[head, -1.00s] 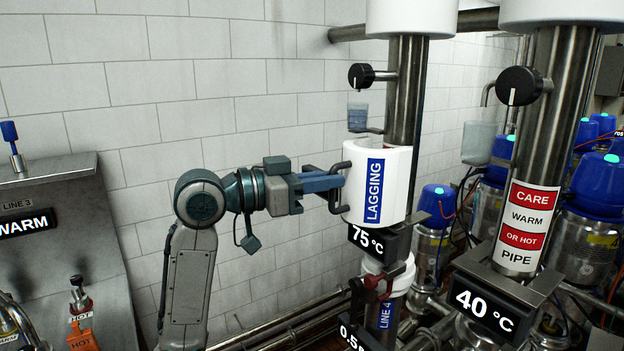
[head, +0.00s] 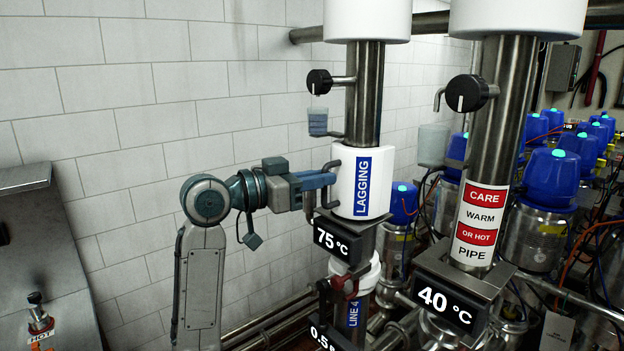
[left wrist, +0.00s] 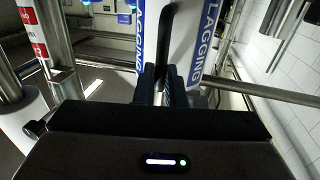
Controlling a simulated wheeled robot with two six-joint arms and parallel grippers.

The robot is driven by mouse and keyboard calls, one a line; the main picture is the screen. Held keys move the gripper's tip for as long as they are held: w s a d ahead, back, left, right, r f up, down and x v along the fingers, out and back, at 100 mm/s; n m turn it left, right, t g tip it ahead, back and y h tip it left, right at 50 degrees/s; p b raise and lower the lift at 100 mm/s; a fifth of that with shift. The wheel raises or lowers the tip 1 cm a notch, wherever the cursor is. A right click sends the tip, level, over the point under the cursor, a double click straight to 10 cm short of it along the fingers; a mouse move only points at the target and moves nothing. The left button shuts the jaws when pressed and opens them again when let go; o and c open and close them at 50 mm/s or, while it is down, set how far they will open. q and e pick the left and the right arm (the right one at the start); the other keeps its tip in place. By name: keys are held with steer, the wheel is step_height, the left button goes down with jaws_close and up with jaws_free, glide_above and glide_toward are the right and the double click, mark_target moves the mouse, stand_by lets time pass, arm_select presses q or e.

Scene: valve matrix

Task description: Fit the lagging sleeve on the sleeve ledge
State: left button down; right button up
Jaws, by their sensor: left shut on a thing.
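The lagging sleeve (head: 345,190) is a white cylinder with a blue LAGGING label. It stands upright around the steel pipe (head: 365,95) in the head view, roughly centred on it. Its lower edge is at the sleeve ledge (head: 368,228), the dark bracket with the 75 °C display; I cannot tell if they touch. My left gripper (head: 328,180) is shut on the sleeve's dark side handle, to the left of the sleeve. The left wrist view shows the fingers (left wrist: 163,85) at the handle, with the white sleeve (left wrist: 185,35) beyond. My right gripper is not in view.
A black knob (head: 319,82) and a small cup (head: 317,122) stick out left of the pipe above the sleeve. A second pipe (head: 505,110) with a CARE label and a 40 °C display (head: 445,304) stands to the right. Blue-capped valves crowd behind. Tiled wall is at left.

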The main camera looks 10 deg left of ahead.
arm_select(q)
steer(key=shift+f, duration=0.2)
stand_by(0.5)
steer(key=c, duration=1.4)
jaws_free()
steer(key=shift+c, duration=0.2)
steer(key=b+v, duration=0.5)
steer(key=v, duration=0.6)
